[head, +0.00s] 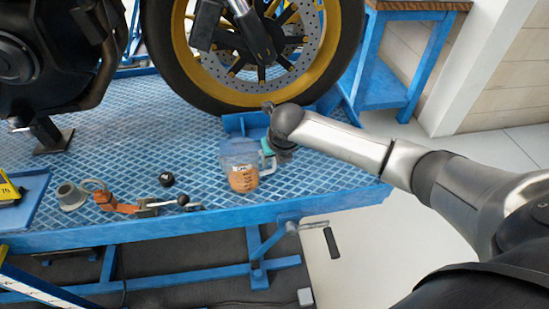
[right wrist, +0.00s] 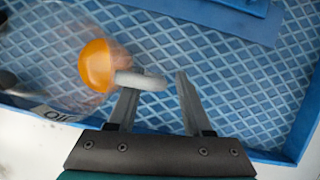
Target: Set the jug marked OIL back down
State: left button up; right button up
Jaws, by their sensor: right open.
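The jug marked OIL (head: 240,168) is clear, holds orange liquid and stands upright on the blue ridged platform (head: 130,165), near its front edge. In the right wrist view the jug (right wrist: 97,66) is at the left, blurred, with its OIL label at the lower left. My right gripper (right wrist: 155,85) is open at the jug's pale handle (right wrist: 150,81), whose end reaches past one finger into the gap between them. In the head view my right gripper (head: 267,152) is at the jug's upper right, its fingers mostly hidden. My left gripper is not in view.
A motorcycle wheel (head: 213,84) stands behind the jug. Left of the jug are a black ball (head: 167,179), an orange-and-metal tool (head: 128,206), a grey funnel-like cup (head: 70,196) and a blue tray (head: 32,200). Bare platform lies right of the jug.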

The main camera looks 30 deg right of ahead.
jog(key=p+v, duration=0.5)
jog(key=v, duration=1)
jog(key=shift+r, duration=0.15)
